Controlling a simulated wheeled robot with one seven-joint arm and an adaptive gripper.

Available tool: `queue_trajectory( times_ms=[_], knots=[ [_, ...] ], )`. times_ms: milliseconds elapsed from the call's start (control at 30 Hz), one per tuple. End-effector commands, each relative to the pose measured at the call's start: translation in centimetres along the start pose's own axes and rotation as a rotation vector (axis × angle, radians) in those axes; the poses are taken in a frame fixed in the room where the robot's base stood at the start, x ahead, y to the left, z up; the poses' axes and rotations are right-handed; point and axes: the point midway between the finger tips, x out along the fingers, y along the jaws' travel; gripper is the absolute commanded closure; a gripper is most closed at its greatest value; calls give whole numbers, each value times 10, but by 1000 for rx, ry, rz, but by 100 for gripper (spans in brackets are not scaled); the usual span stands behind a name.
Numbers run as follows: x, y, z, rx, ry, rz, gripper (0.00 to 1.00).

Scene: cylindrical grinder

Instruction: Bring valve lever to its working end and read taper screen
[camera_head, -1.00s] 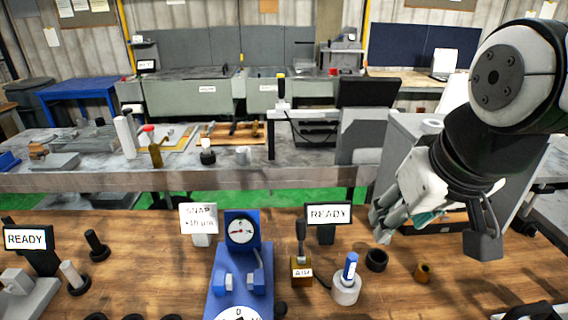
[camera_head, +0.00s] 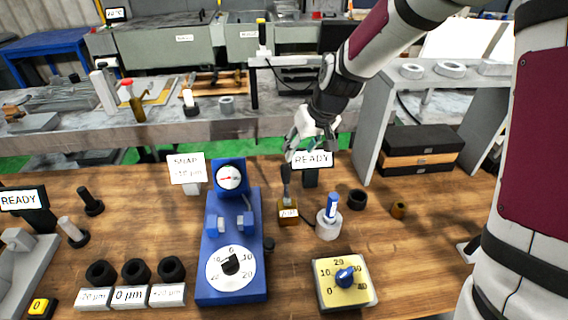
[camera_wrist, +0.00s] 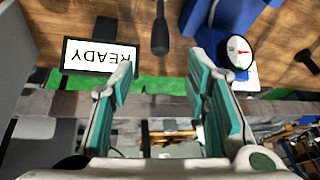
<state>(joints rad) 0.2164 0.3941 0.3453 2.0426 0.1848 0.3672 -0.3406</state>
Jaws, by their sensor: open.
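The valve lever (camera_head: 287,188) is a dark rod standing roughly upright on a small brown box labelled AIR (camera_head: 288,212). My gripper (camera_head: 297,150) is open and empty, above and close to the lever, in front of a READY screen (camera_head: 312,161). In the wrist view the dark lever knob (camera_wrist: 160,38) lies ahead of the gap between my teal-padded fingers (camera_wrist: 162,78), apart from them. The READY screen (camera_wrist: 92,56) shows upside down there, its edge partly covered by a finger. A second READY screen (camera_head: 22,200) stands at the far left. I cannot tell which screen is for taper.
A blue dial-gauge stand (camera_head: 233,235) is left of the lever. A white holder with a blue-topped piece (camera_head: 329,222) stands close to its right. A yellow dial box (camera_head: 344,281) is in front. A dark ring (camera_head: 357,199) and brass bush (camera_head: 398,210) lie further right.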

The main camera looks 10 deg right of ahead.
Motion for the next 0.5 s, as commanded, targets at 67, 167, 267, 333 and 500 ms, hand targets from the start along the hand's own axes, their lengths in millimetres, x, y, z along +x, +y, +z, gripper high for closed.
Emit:
queue_trajectory(
  times_ms=[67,167,267,333,500],
  knots=[
    [6,0,0,1,-2,-3,57],
    [16,-1,0,0,-3,-4,57],
    [32,-1,1,0,-5,-4,57],
    [46,-1,1,0,-5,-4,57],
    [79,-1,1,0,-5,-3,57]
  ],
)
